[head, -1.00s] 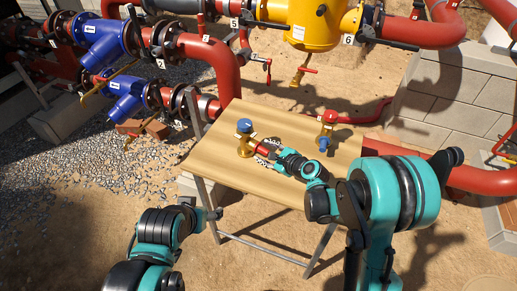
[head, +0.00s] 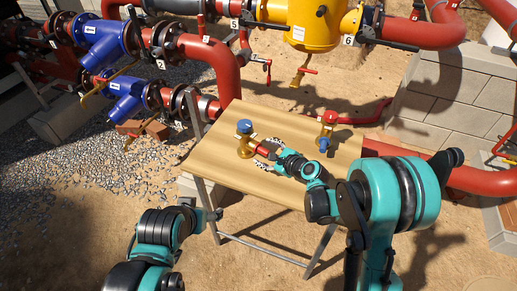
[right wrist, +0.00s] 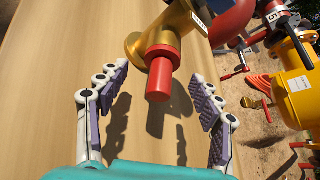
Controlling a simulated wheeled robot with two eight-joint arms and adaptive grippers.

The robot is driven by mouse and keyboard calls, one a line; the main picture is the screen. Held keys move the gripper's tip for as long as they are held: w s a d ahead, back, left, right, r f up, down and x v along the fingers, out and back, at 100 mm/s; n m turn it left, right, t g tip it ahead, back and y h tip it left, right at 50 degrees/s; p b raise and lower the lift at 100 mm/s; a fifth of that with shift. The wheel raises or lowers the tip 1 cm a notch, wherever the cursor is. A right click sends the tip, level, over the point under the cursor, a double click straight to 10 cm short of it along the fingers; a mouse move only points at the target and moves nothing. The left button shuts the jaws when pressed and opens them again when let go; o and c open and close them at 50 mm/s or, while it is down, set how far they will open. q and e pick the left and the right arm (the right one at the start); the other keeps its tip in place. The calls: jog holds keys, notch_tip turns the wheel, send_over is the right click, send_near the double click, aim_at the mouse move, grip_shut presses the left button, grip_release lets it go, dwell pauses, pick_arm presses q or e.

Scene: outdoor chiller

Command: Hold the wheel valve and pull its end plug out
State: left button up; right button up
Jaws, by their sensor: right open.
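A brass valve with a blue wheel (head: 244,127) stands on the left part of the table. Its red end plug (head: 263,150) points toward my right gripper (head: 270,157). In the right wrist view the red plug (right wrist: 160,78) sits in the brass body (right wrist: 170,30), and the wheel is out of frame. The right gripper (right wrist: 164,98) is open, its fingers apart on either side of the plug's free end, not touching it. A second brass valve, with a red wheel (head: 329,117) and a blue plug (head: 324,144), stands at the right.
The wooden table (head: 225,170) is bare around the valves. Red pipes (head: 225,70), blue fittings (head: 100,42) and a yellow vessel (head: 315,25) stand behind it. A grey block wall (head: 440,95) is at the right.

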jog(key=shift+p+v, duration=0.6)
jog(key=shift+v, duration=2.9)
